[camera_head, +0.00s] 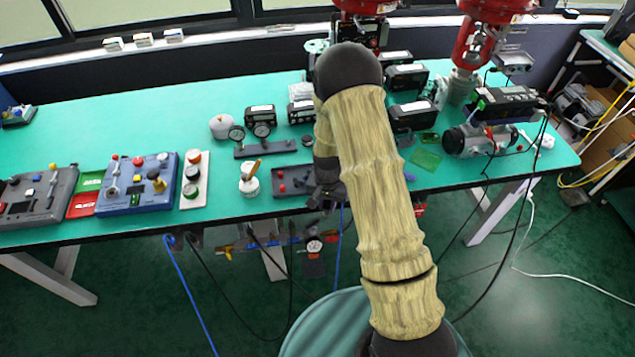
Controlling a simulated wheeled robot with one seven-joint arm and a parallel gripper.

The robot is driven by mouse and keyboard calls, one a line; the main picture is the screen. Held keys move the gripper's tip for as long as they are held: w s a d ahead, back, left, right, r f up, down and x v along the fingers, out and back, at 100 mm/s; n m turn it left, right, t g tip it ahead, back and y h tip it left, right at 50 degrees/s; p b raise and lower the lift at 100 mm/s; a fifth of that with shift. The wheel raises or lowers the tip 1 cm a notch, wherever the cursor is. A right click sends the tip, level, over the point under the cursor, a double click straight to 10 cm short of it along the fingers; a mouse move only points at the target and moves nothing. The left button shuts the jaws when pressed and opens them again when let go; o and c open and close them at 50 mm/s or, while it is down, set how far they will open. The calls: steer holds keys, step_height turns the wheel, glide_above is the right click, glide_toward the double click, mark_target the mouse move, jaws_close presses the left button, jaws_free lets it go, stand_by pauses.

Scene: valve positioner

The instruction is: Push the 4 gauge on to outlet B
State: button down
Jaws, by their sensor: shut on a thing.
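My gripper (325,196) is a dark shape at the table's front edge, partly behind my own arm. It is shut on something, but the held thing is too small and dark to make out. Below the table edge hangs a row of small fittings (282,240) with a yellow handle at its left. A white-faced gauge (314,246) shows at its right end, below my gripper. Two more round gauges stand on a dark bar on the table, a left one (237,133) and a right one (262,131). No number or outlet letter is readable.
Black instruments and red actuators crowd the right. Hoses hang below the front edge. The back left is mostly clear.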

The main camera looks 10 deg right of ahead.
steer(key=d+n, duration=0.1)
steer(key=s+f+n, duration=0.1)
steer(key=n, duration=0.1)
steer(key=d+f+n, duration=0.1)
steer(key=n, duration=0.1)
steer(key=shift+s+d+f, duration=0.15)
steer(key=shift+s+d, duration=0.05)
steer(key=shift+d, duration=0.1)
steer(key=shift+d, duration=0.1)
